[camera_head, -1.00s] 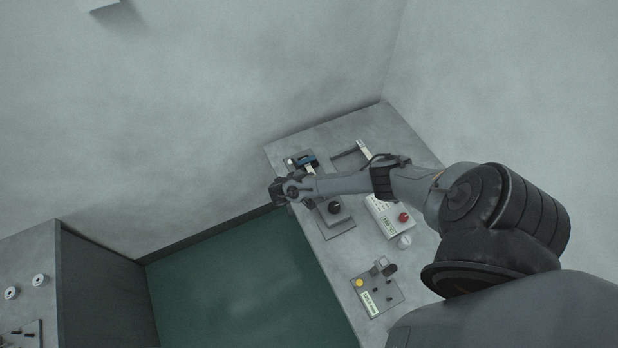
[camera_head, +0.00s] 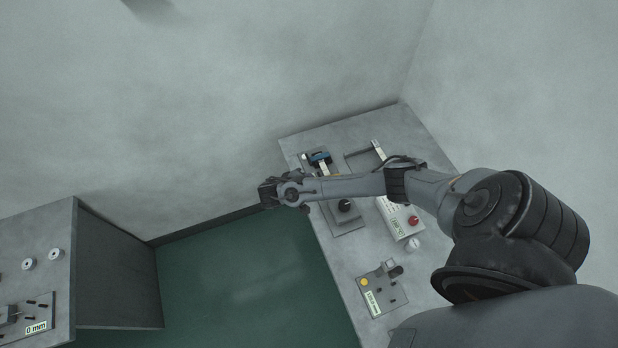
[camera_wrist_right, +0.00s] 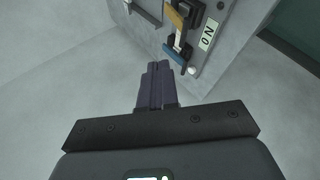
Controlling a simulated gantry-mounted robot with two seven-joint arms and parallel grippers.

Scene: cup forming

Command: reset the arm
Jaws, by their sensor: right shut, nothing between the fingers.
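My right arm (camera_head: 350,186) reaches in from the right in the head view, across the right-hand table. My right gripper (camera_head: 267,193) is past the table's left edge, over the green floor and near the wall. In the right wrist view my right gripper (camera_wrist_right: 157,72) shows its dark fingers pressed together with nothing between them. It is apart from a grey unit with an ON label (camera_wrist_right: 208,36) and a blue and orange lever (camera_wrist_right: 176,30). My left gripper is not in view.
The right-hand table (camera_head: 335,262) carries a box with a red knob (camera_head: 413,220), a black-knobbed device (camera_head: 344,206), and a plate with a yellow button (camera_head: 364,282). A left-hand table (camera_head: 50,235) holds white round parts (camera_head: 28,264). Green floor (camera_head: 235,275) lies free between them.

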